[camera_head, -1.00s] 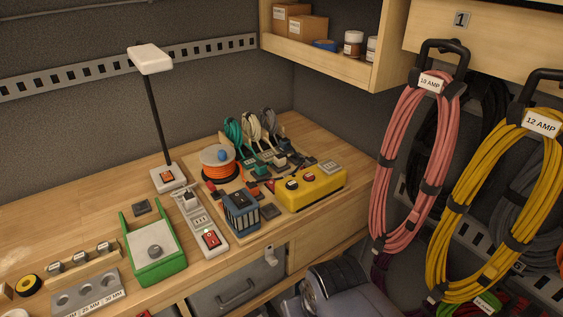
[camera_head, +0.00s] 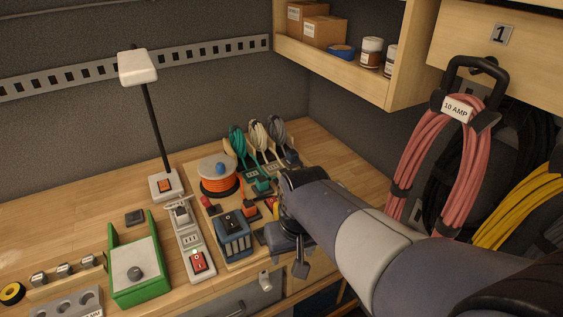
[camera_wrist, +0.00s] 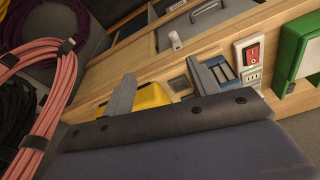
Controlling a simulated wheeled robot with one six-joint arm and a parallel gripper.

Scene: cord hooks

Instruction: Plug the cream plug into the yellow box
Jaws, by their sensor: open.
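The cream cord (camera_head: 258,135) stands coiled at the back of the bench, between a green cord and a grey cord. Its plug is too small to make out among the dark parts below it. The yellow box (camera_wrist: 152,96) shows in the wrist view, partly covered by a grey finger; in the head view my arm hides nearly all of it. My gripper (camera_wrist: 159,86) is open and appears empty, with its fingers in front of the yellow box and the blue box. In the head view it is low near the bench's front edge, mostly behind my arm.
A blue box (camera_head: 232,237), an orange cord reel (camera_head: 219,180), a power strip (camera_head: 189,237) and a lamp (camera_head: 165,185) crowd the bench left of my arm. A green box (camera_head: 136,265) sits further left. Pink cord (camera_head: 432,155) hangs at right.

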